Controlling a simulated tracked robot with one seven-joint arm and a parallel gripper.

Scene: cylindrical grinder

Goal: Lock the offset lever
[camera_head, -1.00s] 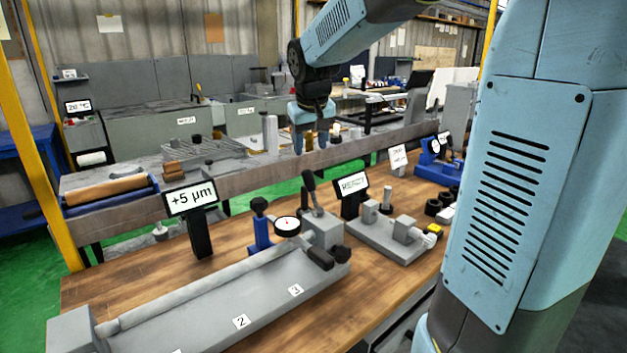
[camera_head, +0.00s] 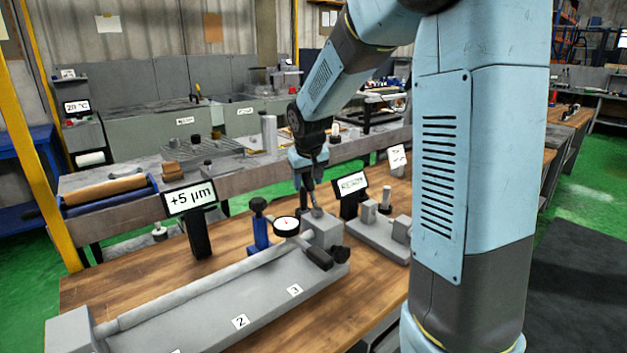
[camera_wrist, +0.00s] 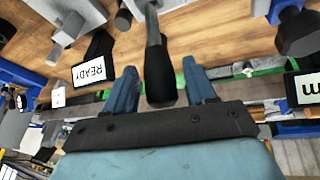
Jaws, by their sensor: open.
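The offset lever (camera_wrist: 158,72) is a grey rod with a black grip. It rises from the grey block (camera_head: 325,233) at the right end of the long grey bed. In the wrist view the grip lies between the two blue fingers of my gripper (camera_wrist: 160,68), with a gap on each side. In the head view my gripper (camera_head: 307,188) is above the block and hides most of the lever. The fingers are open and hold nothing.
A dial gauge (camera_head: 286,226) on a blue stand is left of the block. The "+5 µm" display (camera_head: 190,200) stands behind the bed. A READY sign (camera_wrist: 89,68) stands near the lever. A grey fixture (camera_head: 380,238) is to the right. Black knobs (camera_head: 320,257) project from the block.

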